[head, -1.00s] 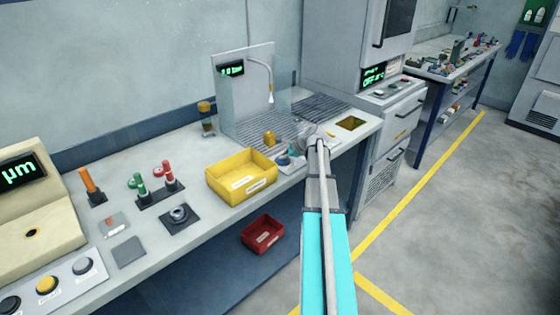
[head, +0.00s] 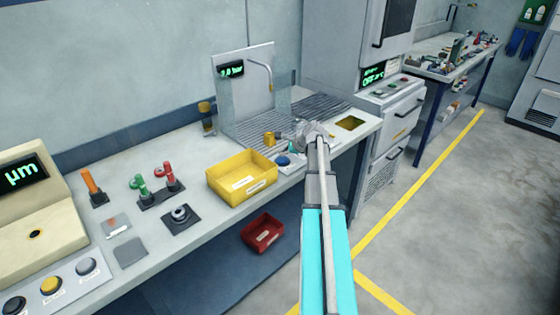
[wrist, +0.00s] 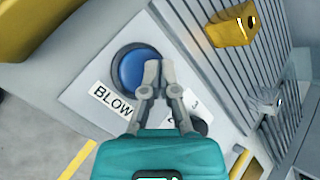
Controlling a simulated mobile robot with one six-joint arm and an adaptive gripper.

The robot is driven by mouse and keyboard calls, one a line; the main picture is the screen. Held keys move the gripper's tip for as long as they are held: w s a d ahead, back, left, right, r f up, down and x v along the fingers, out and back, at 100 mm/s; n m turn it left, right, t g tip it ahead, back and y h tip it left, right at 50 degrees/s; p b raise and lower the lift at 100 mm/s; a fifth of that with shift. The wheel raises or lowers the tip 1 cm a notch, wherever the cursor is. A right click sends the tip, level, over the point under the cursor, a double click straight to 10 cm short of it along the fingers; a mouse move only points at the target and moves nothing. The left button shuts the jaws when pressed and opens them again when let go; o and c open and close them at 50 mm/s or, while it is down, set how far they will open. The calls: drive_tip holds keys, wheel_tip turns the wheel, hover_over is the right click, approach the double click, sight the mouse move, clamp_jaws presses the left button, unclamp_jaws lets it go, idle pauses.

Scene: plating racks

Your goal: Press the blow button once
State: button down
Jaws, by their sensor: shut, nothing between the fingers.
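The blue blow button (wrist: 132,72) sits in a dark round collar on a white panel in the wrist view, with a "BLOW" label (wrist: 110,101) beside it. It also shows in the head view (head: 283,160), just right of the yellow bin. My gripper (wrist: 160,72) is shut and empty. In the wrist view its fingertips overlap the right part of the button and hide some of it. Whether they touch it I cannot tell. In the head view my gripper (head: 305,136) is up and to the right of the button.
A dark knob or button (wrist: 200,126) with a partly hidden label lies right of my fingers. A brass part (wrist: 232,26) and a small metal piece (wrist: 265,101) are on the slatted grate. The yellow bin (head: 228,188) is left of the button. A clear screen stands behind.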

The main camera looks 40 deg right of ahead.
sight(284, 159)
drive_tip(key=shift+r+p, duration=2.45)
drive_tip(key=shift+r, duration=0.05)
